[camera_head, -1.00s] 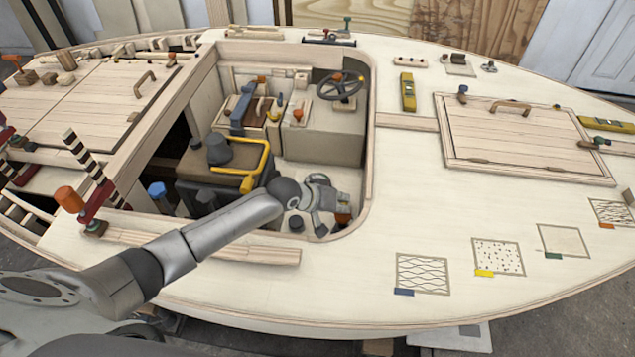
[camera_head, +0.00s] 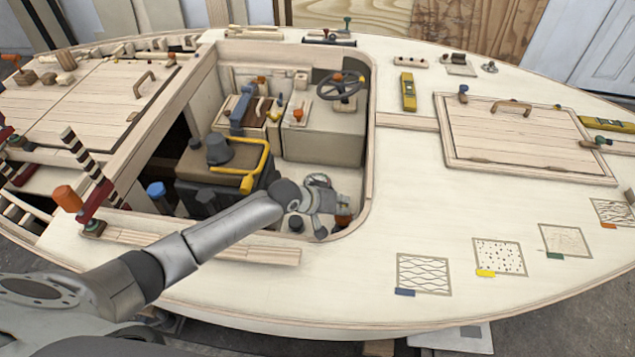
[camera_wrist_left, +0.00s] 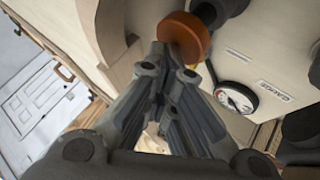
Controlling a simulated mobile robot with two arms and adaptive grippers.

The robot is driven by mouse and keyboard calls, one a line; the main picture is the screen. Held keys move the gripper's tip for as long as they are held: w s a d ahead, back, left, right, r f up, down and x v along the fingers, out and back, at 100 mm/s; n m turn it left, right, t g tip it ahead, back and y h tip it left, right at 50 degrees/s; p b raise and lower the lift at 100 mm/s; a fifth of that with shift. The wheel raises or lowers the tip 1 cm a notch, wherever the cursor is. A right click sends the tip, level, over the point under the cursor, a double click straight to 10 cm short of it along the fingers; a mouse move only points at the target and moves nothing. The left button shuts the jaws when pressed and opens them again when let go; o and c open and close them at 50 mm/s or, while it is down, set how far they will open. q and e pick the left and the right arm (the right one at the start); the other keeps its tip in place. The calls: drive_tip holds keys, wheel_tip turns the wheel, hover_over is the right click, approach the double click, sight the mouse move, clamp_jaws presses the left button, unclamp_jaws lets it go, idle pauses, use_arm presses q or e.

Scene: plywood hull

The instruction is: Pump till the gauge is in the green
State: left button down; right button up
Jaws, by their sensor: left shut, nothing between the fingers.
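My left gripper (camera_wrist_left: 172,62) is shut and empty, its fingertips close against or just beside a round orange knob (camera_wrist_left: 184,38) on a dark shaft. I cannot tell whether they touch. In the head view the left gripper (camera_head: 322,214) is low in the cockpit, with the orange knob (camera_head: 343,217) just to its right. A round gauge (camera_wrist_left: 236,97) with a dark rim and white face sits beside the knob, near a "GAUGE" label. Some red shows on its face; the needle reading is too small to tell. My right gripper is out of view.
The cockpit rim (camera_head: 369,150) surrounds the work area closely. A steering wheel (camera_head: 341,86) and a box with a yellow handle (camera_head: 257,170) stand further in. A dark knob (camera_head: 296,224) is left of the gripper. The deck to the right (camera_head: 400,210) is mostly clear.

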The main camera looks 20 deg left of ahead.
use_arm(q)
drive_tip(key=shift+s+f+b, duration=0.1)
drive_tip(key=shift+f+b, duration=0.3)
drive_tip(key=shift+f, duration=0.4)
drive_tip(key=shift+r, duration=0.1)
drive_tip(key=shift+r+p, duration=1.9)
drive_tip(key=shift+p, duration=0.2)
drive_tip(key=shift+r, duration=0.1)
drive_tip(key=shift+r+p, duration=0.25)
drive_tip(key=shift+p, duration=0.05)
wheel_tip(320, 180, up, 5)
drive_tip(key=p, duration=0.5)
drive_tip(key=shift+r+p, duration=0.2)
drive_tip(key=shift+p, duration=0.15)
